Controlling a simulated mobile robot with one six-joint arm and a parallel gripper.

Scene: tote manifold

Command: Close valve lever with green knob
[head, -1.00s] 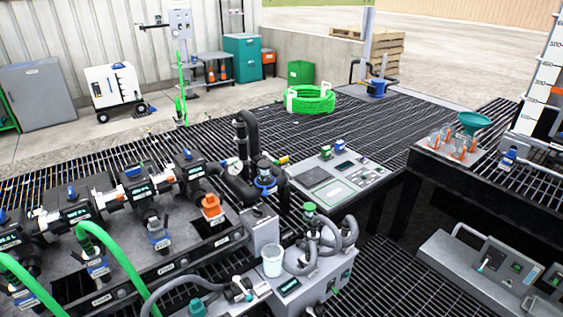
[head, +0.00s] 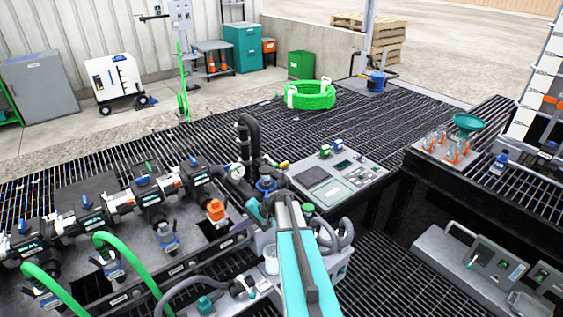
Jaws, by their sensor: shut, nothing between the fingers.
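My arm reaches up from the bottom edge in the head view, teal and grey, to the pipework right of the manifold. My gripper (head: 259,209) is small at the far end of it, shut and empty; its fingers are hard to make out. A small upright green piece (head: 148,168) stands on the manifold's back side, left of my gripper. I cannot tell if it is the green-knobbed lever. A small yellow-green tip (head: 284,164) shows beside the black pipe, beyond my gripper. My arm hides part of the pump box.
The dark valve manifold (head: 113,203) with blue levers and green hoses fills the left. An orange block (head: 216,210) stands near its right end. A grey control panel (head: 335,186) lies right of the black pipe (head: 250,140).

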